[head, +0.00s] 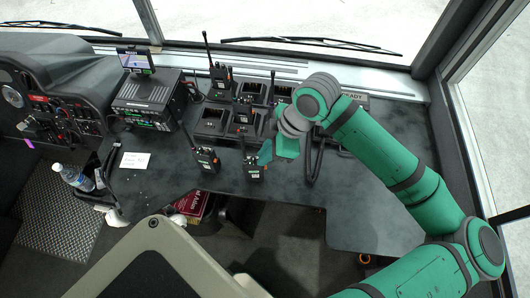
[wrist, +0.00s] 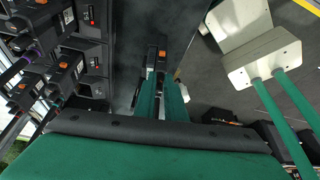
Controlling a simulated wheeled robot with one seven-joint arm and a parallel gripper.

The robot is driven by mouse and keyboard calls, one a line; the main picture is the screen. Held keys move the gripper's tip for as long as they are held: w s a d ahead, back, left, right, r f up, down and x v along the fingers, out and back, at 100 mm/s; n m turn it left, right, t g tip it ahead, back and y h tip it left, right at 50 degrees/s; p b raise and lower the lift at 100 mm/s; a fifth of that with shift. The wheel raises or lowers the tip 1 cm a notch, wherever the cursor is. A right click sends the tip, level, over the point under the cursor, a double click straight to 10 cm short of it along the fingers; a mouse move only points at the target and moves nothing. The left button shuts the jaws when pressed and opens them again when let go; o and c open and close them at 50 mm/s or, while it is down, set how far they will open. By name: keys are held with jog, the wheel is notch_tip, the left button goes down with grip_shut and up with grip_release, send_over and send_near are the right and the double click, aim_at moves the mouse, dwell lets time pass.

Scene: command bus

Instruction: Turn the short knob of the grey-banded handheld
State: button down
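A black handheld (head: 253,171) with an orange mark stands at the desk's front edge; it also shows in the wrist view (wrist: 156,54), just beyond my fingertips. Its band colour and its knobs are too small or covered to make out. My gripper (head: 270,154) is over its top, slightly right of its antenna, pointing down. In the wrist view my two green fingers (wrist: 163,84) are a narrow gap apart, with something dark between them. I cannot tell whether they touch a knob.
Another handheld (head: 206,160) stands to the left. Behind are chargers (head: 211,122) and a tall-antenna handheld (head: 220,76). A radio console (head: 147,103) is at left, with a white card (head: 135,160) before it. A black handset cord (head: 316,160) lies right of my gripper. The desk's right side is clear.

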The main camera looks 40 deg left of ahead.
jog(key=shift+n+h, duration=0.3)
jog(key=shift+n, duration=0.5)
jog(key=c, duration=1.8)
grip_release()
jog(key=v, duration=1.1)
jog(key=shift+w+f, duration=0.15)
